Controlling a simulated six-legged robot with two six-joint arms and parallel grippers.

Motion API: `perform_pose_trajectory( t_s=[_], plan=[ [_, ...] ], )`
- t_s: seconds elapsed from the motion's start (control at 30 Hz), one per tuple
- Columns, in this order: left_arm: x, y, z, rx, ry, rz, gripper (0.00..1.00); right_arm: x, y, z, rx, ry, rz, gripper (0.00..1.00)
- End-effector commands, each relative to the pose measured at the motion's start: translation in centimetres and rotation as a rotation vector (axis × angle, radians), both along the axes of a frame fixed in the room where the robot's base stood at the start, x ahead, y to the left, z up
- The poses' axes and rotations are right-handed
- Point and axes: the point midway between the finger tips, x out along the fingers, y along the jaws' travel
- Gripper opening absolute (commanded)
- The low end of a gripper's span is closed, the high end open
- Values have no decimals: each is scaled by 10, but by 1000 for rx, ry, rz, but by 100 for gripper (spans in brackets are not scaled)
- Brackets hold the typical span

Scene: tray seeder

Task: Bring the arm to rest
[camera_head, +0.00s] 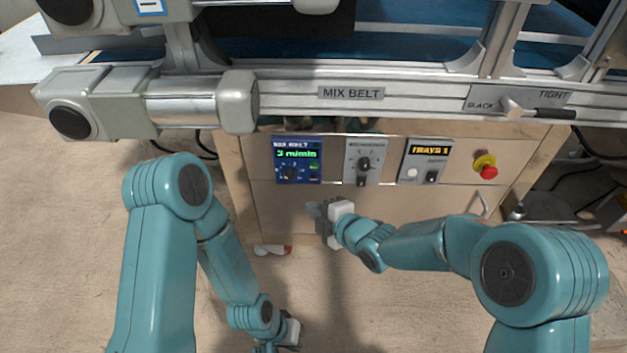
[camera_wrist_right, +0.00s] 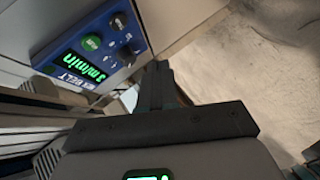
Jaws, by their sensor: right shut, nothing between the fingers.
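My right gripper (camera_head: 318,212) is in front of the lower cabinet panel, below the control row, with its fingers pointing left. It also shows in the right wrist view (camera_wrist_right: 158,82), its dark fingers together and empty. The blue speed display box (camera_head: 297,160), reading 3 m/min, is above and left of it; it fills the upper left of the right wrist view (camera_wrist_right: 92,50). My left gripper (camera_head: 280,345) is low at the bottom edge of the head view, partly cut off. Its fingers cannot be made out.
A rotary knob panel (camera_head: 363,163), a trays display (camera_head: 427,160) and a red stop button (camera_head: 488,171) sit on the cabinet (camera_head: 400,205). The mix belt rail (camera_head: 420,100) runs above. A small white and red object (camera_head: 272,250) lies near the cabinet's base. The floor at left is clear.

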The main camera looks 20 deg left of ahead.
Motion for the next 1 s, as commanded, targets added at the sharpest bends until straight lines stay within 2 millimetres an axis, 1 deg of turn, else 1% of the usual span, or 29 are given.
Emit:
perform_pose_trajectory(
  t_s=[0.5,0.57,0.6,0.67,0.7,0.73,0.77,0.8,0.87,0.9,0.97,1.0],
  plan=[
    [0,0,0,0,0,0,0,0,0,0,1,1,0,0],
    [0,0,0,0,0,0,0,3,-4,-2,0,4,-9,0],
    [0,0,0,0,0,0,0,7,-12,-5,0,10,-25,0],
    [0,0,0,0,-1,1,0,19,-32,-11,1,24,-66,0],
    [1,1,0,0,-1,3,0,27,-52,-20,-2,42,-104,0],
    [1,1,0,1,-3,4,0,31,-70,-29,-5,65,-137,0],
    [2,2,1,1,-4,7,0,31,-89,-41,-8,100,-174,0],
    [3,3,1,2,-7,9,0,28,-117,-60,-12,160,-233,0],
    [5,4,1,3,-12,13,0,16,-157,-89,-2,287,-343,0],
    [7,4,1,4,-16,16,0,3,-182,-108,18,392,-432,0],
    [9,5,2,6,-23,19,0,-23,-216,-135,63,571,-582,0],
    [11,6,2,7,-28,22,0,-45,-235,-151,103,699,-693,0]
  ],
)
